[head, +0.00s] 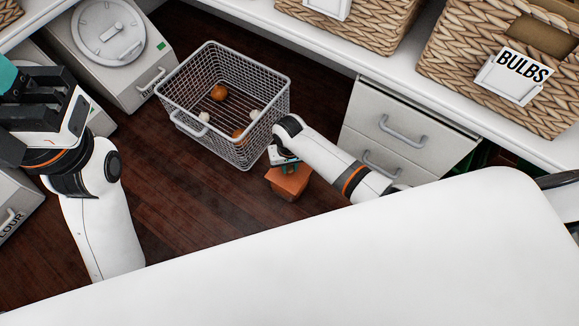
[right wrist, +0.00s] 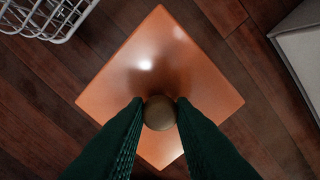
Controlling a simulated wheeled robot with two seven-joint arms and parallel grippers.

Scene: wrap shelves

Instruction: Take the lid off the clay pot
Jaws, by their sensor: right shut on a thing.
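The clay pot's lid (right wrist: 160,75) is a glossy orange-brown square with a round brown knob (right wrist: 160,113) in the right wrist view. My right gripper (right wrist: 160,120) is shut on the knob, with a dark green finger on each side of it. In the head view the lid (head: 291,180) is partly hidden by my right gripper (head: 288,168), and a little of the clay pot (head: 282,197) shows below it. I cannot tell whether the lid touches the pot. My left gripper (head: 35,115) is at the far left, away from the pot; its jaw opening is unclear.
A wire basket (head: 180,98) with several round orange and pale things stands on the dark wooden floor (head: 190,200), just behind and left of the pot. A drawer cabinet (head: 400,125) is to the right. A grey bin with a round dial (head: 108,30) stands at the back left.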

